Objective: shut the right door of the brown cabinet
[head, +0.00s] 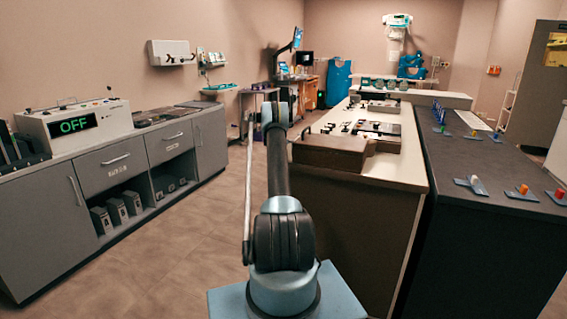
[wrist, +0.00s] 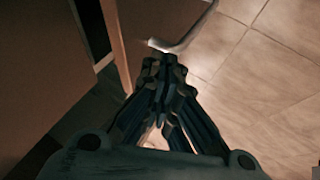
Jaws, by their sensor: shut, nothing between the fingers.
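In the wrist view, my gripper (wrist: 158,62) is shut and empty, pointing down along a brown door (wrist: 150,20). The door stands ajar, with a dark gap between its pale edge and the brown cabinet (wrist: 45,60). A pale metal handle (wrist: 188,36) sticks out from the door's right side, just beyond my fingertips. I cannot tell whether the fingertips touch the handle or the door. In the head view, the brown cabinet (head: 345,220) stands right of my arm. My arm hides the gripper there, and the door does not show clearly.
The cabinet's top holds a brown box (head: 330,152) and several instruments. A dark counter (head: 480,220) adjoins it on the right. The tiled floor (head: 190,230) between is clear.

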